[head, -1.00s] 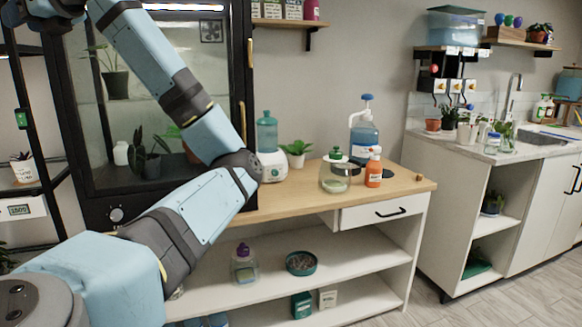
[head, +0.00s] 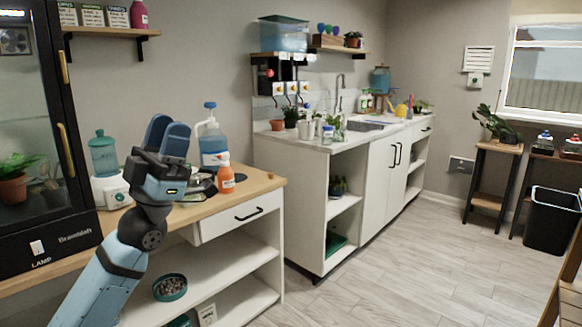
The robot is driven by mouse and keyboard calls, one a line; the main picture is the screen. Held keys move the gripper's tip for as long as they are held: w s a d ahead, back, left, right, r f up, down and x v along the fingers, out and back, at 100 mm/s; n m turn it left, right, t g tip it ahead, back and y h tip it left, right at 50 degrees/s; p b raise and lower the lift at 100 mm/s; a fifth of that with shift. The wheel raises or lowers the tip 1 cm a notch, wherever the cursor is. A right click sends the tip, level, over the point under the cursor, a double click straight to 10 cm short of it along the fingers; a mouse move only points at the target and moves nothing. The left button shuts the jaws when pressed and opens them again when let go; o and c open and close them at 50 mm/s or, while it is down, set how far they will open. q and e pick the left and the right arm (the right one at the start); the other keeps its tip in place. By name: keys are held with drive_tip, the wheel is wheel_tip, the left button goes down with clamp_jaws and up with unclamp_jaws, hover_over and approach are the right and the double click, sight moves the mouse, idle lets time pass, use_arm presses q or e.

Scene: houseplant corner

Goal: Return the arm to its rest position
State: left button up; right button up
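My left gripper (head: 167,136) is raised in front of the wooden bench top (head: 262,185), with its two blue fingers pointing up. The fingers appear side by side, and the angle does not show whether there is a gap between them. No held object shows at the fingertips. My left forearm rises from the bottom left of the head view. The gripper overlaps things on the bench and partly hides them. My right gripper is not in view.
An orange bottle (head: 225,176) and a blue-topped jug (head: 212,140) stand right of the gripper. A teal bottle (head: 103,155) stands left, by the dark glass cabinet (head: 62,130).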

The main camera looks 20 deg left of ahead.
use_arm(q)
drive_tip(key=d+f+n+g+y, duration=0.25)
drive_tip(key=d+f+y, duration=0.35)
drive_tip(key=f, duration=0.7)
drive_tip(key=s+d+f+n+g+y, duration=0.1)
drive_tip(key=s+d+f+g, duration=0.1)
drive_tip(key=s+d+f, duration=0.5)
drive_tip(key=s+d+f+n+g+y, duration=0.1)
drive_tip(key=s+d+f+g+y, duration=0.15)
drive_tip(key=f, duration=0.85)
drive_tip(key=s+d+f+g+y, duration=0.1)
drive_tip(key=s+d+f+g, duration=0.3)
drive_tip(key=f, duration=0.5)
drive_tip(key=w+d+r+n+t+y+p, duration=0.2)
drive_tip(key=d+r+n+t+p, duration=0.15)
drive_tip(key=r+n+t, duration=0.35)
drive_tip(key=s+a+r+g+y+p, duration=0.4)
drive_tip(key=a+g+p, duration=0.3)
drive_tip(key=p, duration=2.7)
drive_tip(key=shift+s+a+r+m+g+y+p, duration=0.15)
drive_tip(key=shift+a+r+m+g+y+p, duration=0.2)
drive_tip(key=shift+r+g+y, duration=0.4)
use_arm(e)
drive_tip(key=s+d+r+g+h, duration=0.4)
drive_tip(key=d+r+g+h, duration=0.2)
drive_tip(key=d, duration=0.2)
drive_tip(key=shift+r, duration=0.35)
